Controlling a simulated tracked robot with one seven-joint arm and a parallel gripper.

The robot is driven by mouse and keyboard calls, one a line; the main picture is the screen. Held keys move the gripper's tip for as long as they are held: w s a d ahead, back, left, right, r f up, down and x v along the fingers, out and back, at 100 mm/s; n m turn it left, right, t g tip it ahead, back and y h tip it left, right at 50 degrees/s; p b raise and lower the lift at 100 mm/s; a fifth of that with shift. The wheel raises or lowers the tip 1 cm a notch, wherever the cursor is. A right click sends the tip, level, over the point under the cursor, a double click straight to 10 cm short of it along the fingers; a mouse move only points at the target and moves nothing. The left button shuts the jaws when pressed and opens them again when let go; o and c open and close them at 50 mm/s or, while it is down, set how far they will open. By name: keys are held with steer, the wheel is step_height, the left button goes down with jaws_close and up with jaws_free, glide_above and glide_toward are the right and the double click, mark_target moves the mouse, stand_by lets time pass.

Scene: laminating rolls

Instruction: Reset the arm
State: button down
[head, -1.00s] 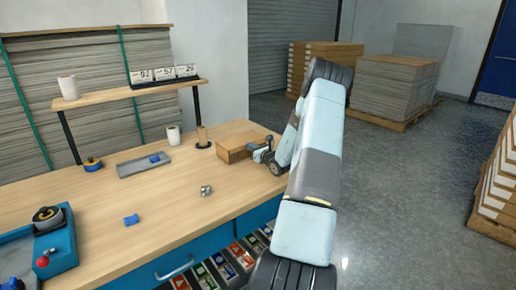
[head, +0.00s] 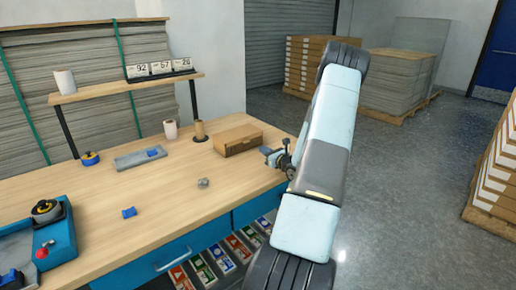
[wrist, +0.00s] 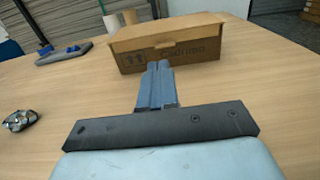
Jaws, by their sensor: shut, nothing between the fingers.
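My gripper (head: 268,152) is at the right end of the wooden workbench (head: 150,217), just right of a brown cardboard box (head: 238,143) in the head view. In the wrist view my gripper (wrist: 157,66) has its two blue-grey fingers together with nothing between them. They point at the front face of the cardboard box (wrist: 170,50), which carries dark print. The fingertips overlap the box's lower edge in that view; I cannot tell the exact gap.
A small metallic object (head: 203,183) and a blue spool (head: 129,213) lie on the bench. A grey tray (head: 135,160) holds another blue piece. A teal machine (head: 55,245) stands at the front left. Open floor (head: 410,210) lies to the right.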

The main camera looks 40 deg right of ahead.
steer(key=shift+s, duration=0.8)
steer(key=w+a+r+n+g+y, duration=0.1)
steer(key=a+r+n+g+y, duration=0.1)
steer(key=a+r+n+y, duration=0.5)
steer(key=w+a+r+n+g+y, duration=0.1)
steer(key=a+r+n+g, duration=0.3)
steer(key=a, duration=0.7)
steer(key=s+a+r+n+g+y, duration=0.1)
steer(key=s+a+r+n+g, duration=0.3)
steer(key=a, duration=0.4)
steer(key=s+a+r+n+g+y, duration=0.1)
steer(key=s+a+r+n+g, duration=0.1)
steer(key=s+a+r+n, duration=0.45)
steer(key=s+a+r+n+g+h, duration=0.3)
steer(key=s+a+n+h, duration=0.2)
steer(key=s+a+n, duration=0.35)
steer(key=s+d+r+n+t+h, duration=0.1)
steer(key=s+r+n+h, duration=0.1)
steer(key=s, duration=0.5)
steer(key=s+d+r+n+t+h, duration=0.1)
steer(key=s+r+n+h, duration=0.2)
steer(key=s, duration=0.4)
steer(key=shift+s+r+n+t+h, duration=0.15)
steer(key=shift+s+n+t+h, duration=0.05)
steer(key=shift+n+t+h, duration=0.1)
